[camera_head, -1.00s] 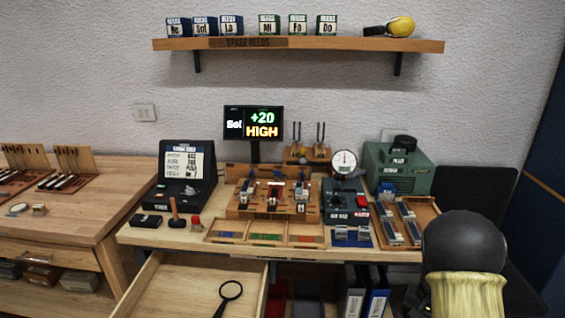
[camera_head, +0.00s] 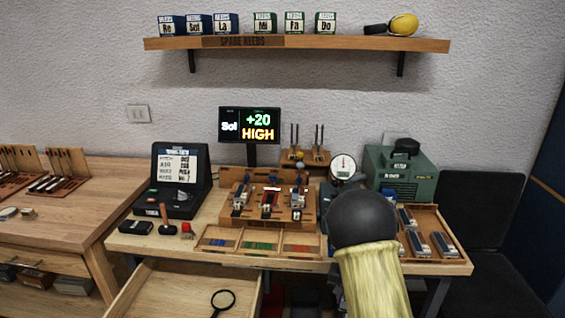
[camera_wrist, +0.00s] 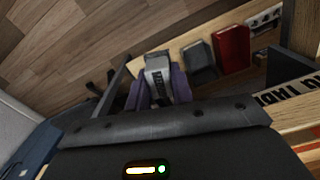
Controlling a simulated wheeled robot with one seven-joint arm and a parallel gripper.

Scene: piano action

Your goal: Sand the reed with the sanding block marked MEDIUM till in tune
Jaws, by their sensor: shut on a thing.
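My gripper (camera_wrist: 157,94) has purple finger pads and is shut on a pale grey block (camera_wrist: 158,75) with a dark label; I cannot read the label. In the head view my arm hides the gripper and the held block. A wooden fixture (camera_head: 297,213) in the middle of the bench has clamps and a red piece at its centre; I cannot make out the reed itself. The tuner screen (camera_head: 250,126) reads Sol, +20, HIGH. Several grey and blue blocks (camera_head: 444,243) lie in the wooden tray (camera_head: 458,266) at the right; their markings are too small to read.
A three-part tray (camera_head: 217,250) with coloured bottoms lies along the front edge. A drawer (camera_head: 170,290) stands open below, with a magnifier (camera_head: 222,300). A dial gauge (camera_head: 343,166) and a green machine (camera_head: 400,172) stand at the back right. A red upright object (camera_wrist: 231,49) shows in the wrist view.

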